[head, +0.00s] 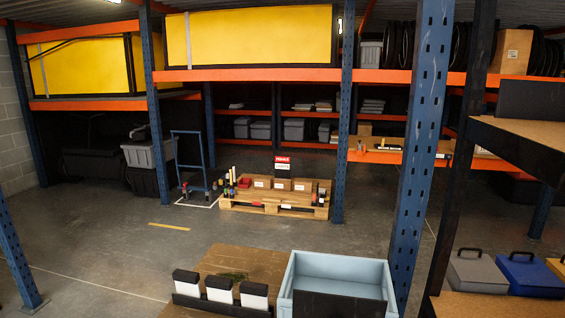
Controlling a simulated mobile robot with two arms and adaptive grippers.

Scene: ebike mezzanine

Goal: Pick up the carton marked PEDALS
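Several small brown cartons with white labels stand in a row on a wooden pallet (270,210) on the floor in the middle distance. One is a carton (262,182) left of centre, another a carton (281,184) at the centre, another a carton (303,186) to the right. The labels are too small to read, so I cannot tell which carton is marked PEDALS. A red and white sign (283,163) stands behind them; its lettering is also too small to read surely. Neither of my grippers shows in the head view.
Close in front, a wooden surface (250,262) bears a light blue crate (375,275) and black-and-white blocks (219,290). A blue rack post (415,150) stands right of the crate. A blue hand truck (190,150) stands left of the pallet. Grey floor (110,225) lies open at left.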

